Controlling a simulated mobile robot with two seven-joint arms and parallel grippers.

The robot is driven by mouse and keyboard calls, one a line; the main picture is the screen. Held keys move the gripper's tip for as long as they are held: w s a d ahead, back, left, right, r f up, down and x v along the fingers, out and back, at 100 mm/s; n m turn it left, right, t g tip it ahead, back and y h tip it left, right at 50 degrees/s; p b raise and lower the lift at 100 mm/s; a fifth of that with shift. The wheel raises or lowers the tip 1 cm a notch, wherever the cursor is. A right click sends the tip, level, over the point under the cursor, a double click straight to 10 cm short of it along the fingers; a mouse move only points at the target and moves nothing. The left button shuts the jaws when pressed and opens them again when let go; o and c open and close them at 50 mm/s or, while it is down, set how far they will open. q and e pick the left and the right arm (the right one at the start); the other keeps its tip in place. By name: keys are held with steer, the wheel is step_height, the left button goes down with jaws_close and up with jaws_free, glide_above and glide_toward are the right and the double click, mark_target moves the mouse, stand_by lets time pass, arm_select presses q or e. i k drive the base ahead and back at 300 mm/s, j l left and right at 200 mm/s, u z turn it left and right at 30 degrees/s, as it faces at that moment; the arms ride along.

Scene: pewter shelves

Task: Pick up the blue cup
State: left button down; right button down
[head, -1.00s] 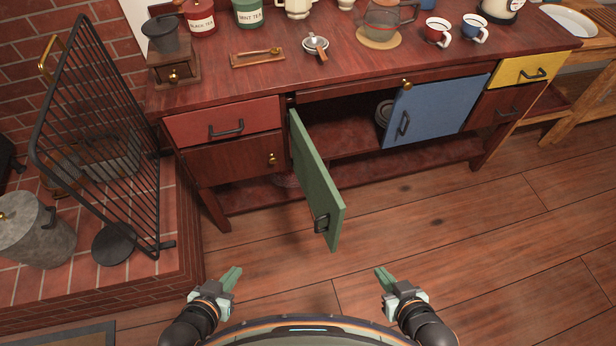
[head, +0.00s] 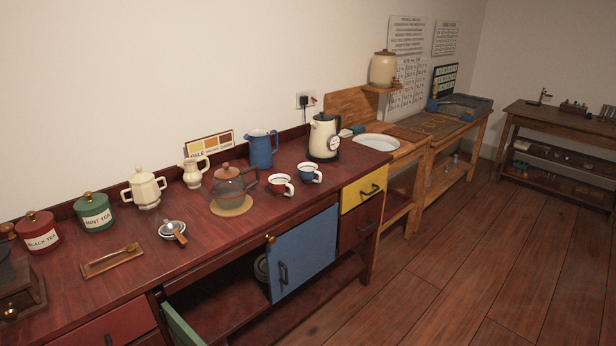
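The blue cup (head: 309,173) stands upright on the dark red wooden counter (head: 130,284), near its front edge in the head view. A red cup (head: 280,185) stands just left of it. A tall blue jug (head: 262,149) is behind them and a cream electric kettle (head: 324,137) is behind the blue cup to the right. Neither of my grippers shows in the head view now.
A glass teapot (head: 230,187) on a round mat is left of the cups. A blue cabinet door (head: 303,254) and a yellow drawer (head: 364,188) are below the counter. A green door (head: 182,327) stands open. The floor (head: 455,255) at right is clear.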

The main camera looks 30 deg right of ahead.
mark_target(311, 175)
steer(key=l, duration=0.3)
steer(key=k+l+u, duration=0.1)
steer(key=l, duration=0.2)
steer(key=i+l, duration=0.1)
steer(key=l, duration=0.35)
steer(key=l+u, duration=0.1)
steer(key=l, duration=0.35)
steer(key=i, duration=0.05)
